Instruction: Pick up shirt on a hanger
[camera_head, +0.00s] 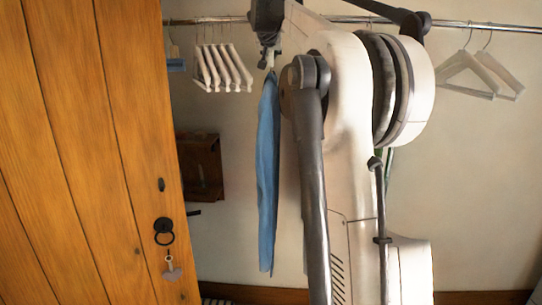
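A blue shirt (267,170) hangs long and narrow, seen nearly edge-on, left of my arm. A small pale part of its hanger (269,60) shows just above the cloth. My gripper (267,45) is at the top of the hanger, pointing down, with its dark body in front of the rail. The fingertips overlap the hanger's top in this view. The fingers are small and dark, so I cannot tell whether they are closed on it. The hanger's hook is hidden behind the gripper.
A metal clothes rail (455,23) runs across the top. Several white hangers (220,68) hang left and two pale hangers (470,72) right. A wooden door (85,150) with a ring handle fills the left side. A brown wooden box (200,167) is on the wall behind.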

